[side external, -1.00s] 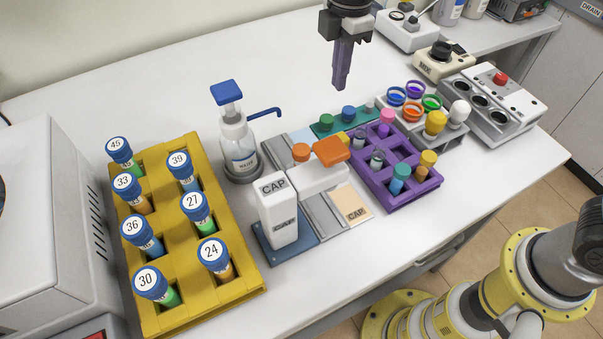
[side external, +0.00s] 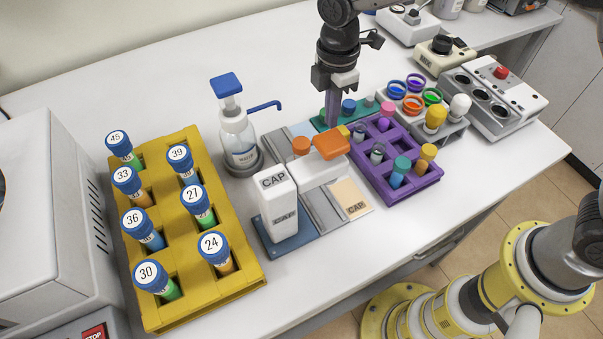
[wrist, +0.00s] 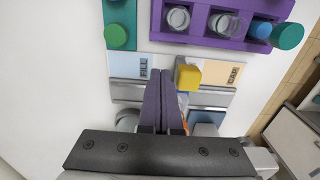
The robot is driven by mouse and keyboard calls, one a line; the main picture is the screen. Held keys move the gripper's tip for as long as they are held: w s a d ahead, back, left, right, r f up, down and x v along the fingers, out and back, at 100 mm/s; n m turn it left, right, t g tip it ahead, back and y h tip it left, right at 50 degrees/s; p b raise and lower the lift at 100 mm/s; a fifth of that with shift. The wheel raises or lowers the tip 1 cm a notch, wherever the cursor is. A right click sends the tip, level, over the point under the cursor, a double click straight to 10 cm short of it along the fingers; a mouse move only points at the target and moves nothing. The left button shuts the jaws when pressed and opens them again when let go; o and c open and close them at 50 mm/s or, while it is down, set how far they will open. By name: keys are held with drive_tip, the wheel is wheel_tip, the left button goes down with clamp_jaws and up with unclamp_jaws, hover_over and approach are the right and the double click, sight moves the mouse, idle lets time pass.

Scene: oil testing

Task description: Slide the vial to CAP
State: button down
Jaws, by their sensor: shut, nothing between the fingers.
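The slide station has a white post marked CAP (side external: 275,203), a grey rail (side external: 322,211) and a tan pad printed CAP (side external: 351,197). A white block carries an orange block (side external: 331,146), with an orange round top (side external: 301,147) beside it. A yellow block (wrist: 188,76) sits between the pale FILL pad (wrist: 131,65) and the CAP pad (wrist: 222,75) in the wrist view. I cannot pick out the vial for certain there. My gripper (wrist: 158,78) is shut and empty, pointing down behind the orange block and left of the yellow block in the wrist view.
The yellow rack (side external: 190,240) holds several numbered blue-capped vials at left. A pump bottle (side external: 238,137) stands behind the station. The purple rack (side external: 385,203) and green tray (side external: 322,124) are close by my gripper. The front table edge is clear.

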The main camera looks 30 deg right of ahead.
drive_tip(key=shift+f, duration=0.4)
drive_tip(key=shift+s, duration=0.1)
drive_tip(key=s, duration=0.6)
drive_tip(key=shift+s, duration=0.4)
idle(0.7)
drive_tip(key=shift+s, duration=1.4)
drive_tip(key=shift+w+r, duration=0.1)
drive_tip(key=shift+w, duration=0.25)
wheel_tip(320, 180, up, 8)
drive_tip(key=shift+f, duration=0.25)
idle(0.4)
idle(0.4)
